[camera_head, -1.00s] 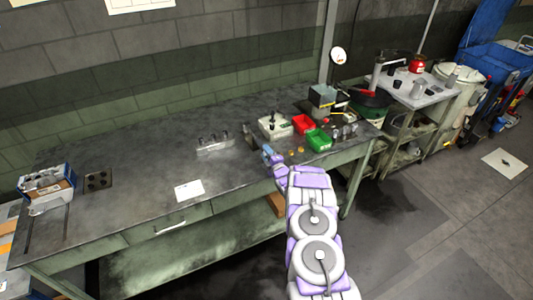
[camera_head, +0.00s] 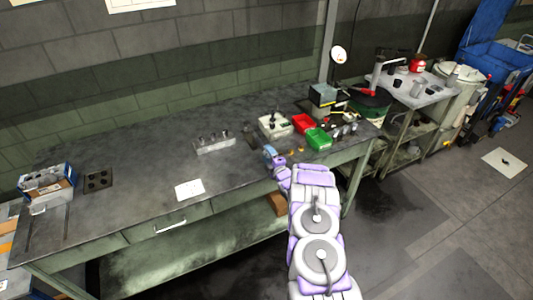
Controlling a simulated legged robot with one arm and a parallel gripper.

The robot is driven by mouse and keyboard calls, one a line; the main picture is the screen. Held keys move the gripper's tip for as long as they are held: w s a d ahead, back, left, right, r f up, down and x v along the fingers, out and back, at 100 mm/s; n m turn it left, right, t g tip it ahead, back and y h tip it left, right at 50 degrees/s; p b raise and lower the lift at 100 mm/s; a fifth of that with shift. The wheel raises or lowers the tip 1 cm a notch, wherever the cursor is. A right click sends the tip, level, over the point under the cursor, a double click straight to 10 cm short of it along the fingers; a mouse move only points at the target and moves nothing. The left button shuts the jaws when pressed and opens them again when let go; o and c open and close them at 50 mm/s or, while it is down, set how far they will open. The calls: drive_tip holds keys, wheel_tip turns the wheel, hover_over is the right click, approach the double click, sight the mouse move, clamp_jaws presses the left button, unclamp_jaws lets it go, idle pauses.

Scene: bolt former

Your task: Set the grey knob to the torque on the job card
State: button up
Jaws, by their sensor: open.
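A white card (camera_head: 189,189), perhaps the job card, lies flat on the dark workbench top (camera_head: 130,175) near its front edge. Any writing on it is too small to read. I cannot single out the grey knob. A pale box with dark upright controls (camera_head: 275,126) stands toward the bench's right, and a grey block with several upright pegs (camera_head: 214,144) stands to its left. My gripper (camera_head: 268,152) is over the bench in front of the pale box, open and apparently empty. Its fingers are small and hard to make out.
A red bin (camera_head: 302,122) and a green bin (camera_head: 319,139) stand right of my gripper, with small yellowish and metal parts nearby. A blue-and-white box (camera_head: 46,184) and a dark plate with holes (camera_head: 97,181) are at the left. The bench's middle is mostly clear.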

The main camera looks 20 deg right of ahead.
drive_tip(key=s+p, duration=0.2)
drive_tip(key=s, duration=1.3)
drive_tip(key=shift+s+d, duration=0.2)
drive_tip(key=shift+s, duration=0.05)
drive_tip(key=shift+f, duration=0.1)
drive_tip(key=w+a+r+m+g, duration=0.3)
drive_tip(key=w+a+r+g, duration=0.15)
drive_tip(key=r, duration=0.25)
drive_tip(key=s+a+r+m+g+h+b, duration=0.1)
drive_tip(key=s+a+r+m+g, duration=0.4)
drive_tip(key=s+r, duration=0.4)
drive_tip(key=s+a+r+m+g, duration=0.3)
drive_tip(key=s+a+r, duration=0.1)
drive_tip(key=s, duration=0.9)
drive_tip(key=s+a+r+m+g+b, duration=0.1)
drive_tip(key=s+a+r+g, duration=0.3)
drive_tip(key=s, duration=1)
drive_tip(key=s+a+r+m+g, duration=0.3)
drive_tip(key=s+a, duration=0.3)
drive_tip(key=s, duration=0.8)
drive_tip(key=shift+r+m+y+b, duration=0.35)
drive_tip(key=shift+r+m, duration=0.25)
drive_tip(key=shift+m, duration=0.2)
